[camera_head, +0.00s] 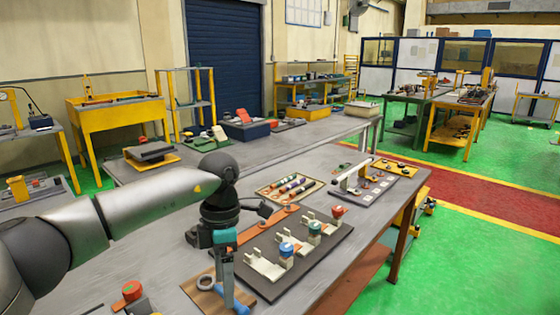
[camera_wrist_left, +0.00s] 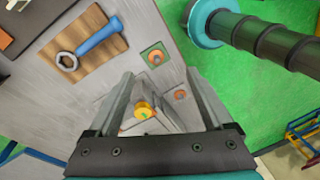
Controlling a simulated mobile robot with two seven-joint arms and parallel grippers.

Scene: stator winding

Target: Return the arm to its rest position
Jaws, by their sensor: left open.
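My left arm (camera_head: 150,205) comes in from the left and bends down at a dark joint over the near table. My left gripper (camera_head: 226,285) points down below a teal band, close to a wooden board (camera_head: 250,296). In the left wrist view its two grey fingers (camera_wrist_left: 160,75) stand apart, with nothing held between them. The board (camera_wrist_left: 113,47) with a blue-handled ring wrench (camera_wrist_left: 98,38) lies to the left of the fingers there. A yellow knob (camera_wrist_left: 143,110) shows between the fingers, lower down. My right gripper is in neither view.
A dark plate (camera_head: 305,275) with several coil fixtures lies right of my left gripper. A tray of coloured rolls (camera_head: 290,187) lies behind it. A red-topped part (camera_head: 132,291) stands at the front left. Green floor (camera_head: 480,250) is clear at right.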

